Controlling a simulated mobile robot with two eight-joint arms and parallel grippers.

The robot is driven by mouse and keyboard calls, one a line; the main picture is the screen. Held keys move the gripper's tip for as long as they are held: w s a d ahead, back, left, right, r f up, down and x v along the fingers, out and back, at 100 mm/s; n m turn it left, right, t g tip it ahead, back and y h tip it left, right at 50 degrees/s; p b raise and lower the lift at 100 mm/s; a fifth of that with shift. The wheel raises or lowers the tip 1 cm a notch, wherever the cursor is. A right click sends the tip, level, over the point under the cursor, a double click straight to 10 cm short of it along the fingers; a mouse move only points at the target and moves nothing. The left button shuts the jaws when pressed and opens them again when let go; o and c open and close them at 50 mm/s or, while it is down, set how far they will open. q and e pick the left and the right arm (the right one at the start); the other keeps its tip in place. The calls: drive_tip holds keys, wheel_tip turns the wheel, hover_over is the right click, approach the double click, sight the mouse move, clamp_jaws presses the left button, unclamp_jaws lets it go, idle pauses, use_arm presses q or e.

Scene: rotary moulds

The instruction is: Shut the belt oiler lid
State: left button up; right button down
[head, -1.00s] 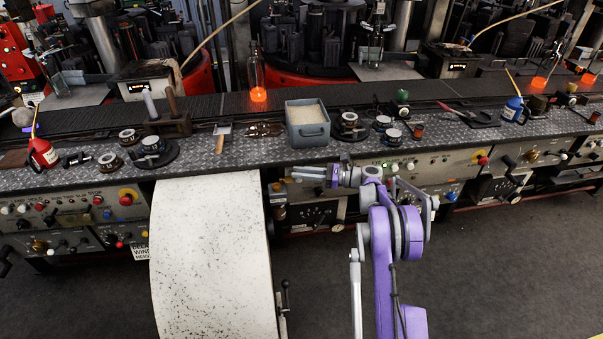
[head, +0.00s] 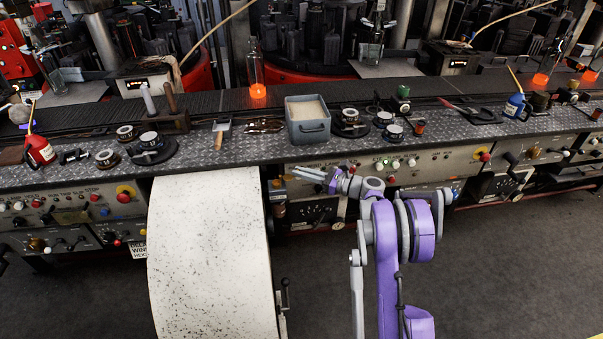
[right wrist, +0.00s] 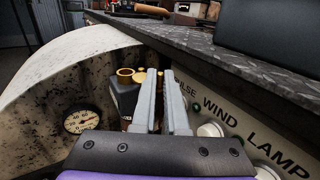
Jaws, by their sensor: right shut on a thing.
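The belt oiler (right wrist: 125,95) is a small dark box with a brass cup on top, in the gap beside the white drum in the right wrist view. In the head view the oiler (head: 278,208) is small, at the drum's right edge under the bench lip. Brass parts of its lid (right wrist: 140,76) show just left of and behind my fingers. My right gripper (head: 297,174), seen also in the right wrist view (right wrist: 162,72), is shut at the lid. The exact contact at the fingertips is hidden. My left gripper is out of view.
The bench edge (right wrist: 215,62) runs just above and right of my fingers. The control panel (right wrist: 240,130) with knobs is close on the right. The white drum (head: 210,255) stands left. A grey bin (head: 308,130) sits on the bench. The floor is clear at right.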

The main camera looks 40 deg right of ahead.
drive_tip(key=shift+s+a+m+t+h+b, duration=0.4)
drive_tip(key=shift+a+m+h, duration=0.3)
drive_tip(key=shift+m+h, duration=1)
drive_tip(key=shift+s+a+m+t+h+b, duration=0.2)
drive_tip(key=shift+s+a+m+h, duration=0.6)
drive_tip(key=shift+h, duration=1.55)
drive_tip(key=shift+s+a+m+t+h+b, duration=0.15)
drive_tip(key=shift+a+m+t+h+b, duration=0.3)
drive_tip(key=shift+m+h, duration=1.35)
drive_tip(key=shift+a+h, duration=0.15)
drive_tip(key=shift+h, duration=0.3)
drive_tip(key=c, duration=1.2)
unclamp_jaws()
drive_tip(key=shift+c, duration=0.2)
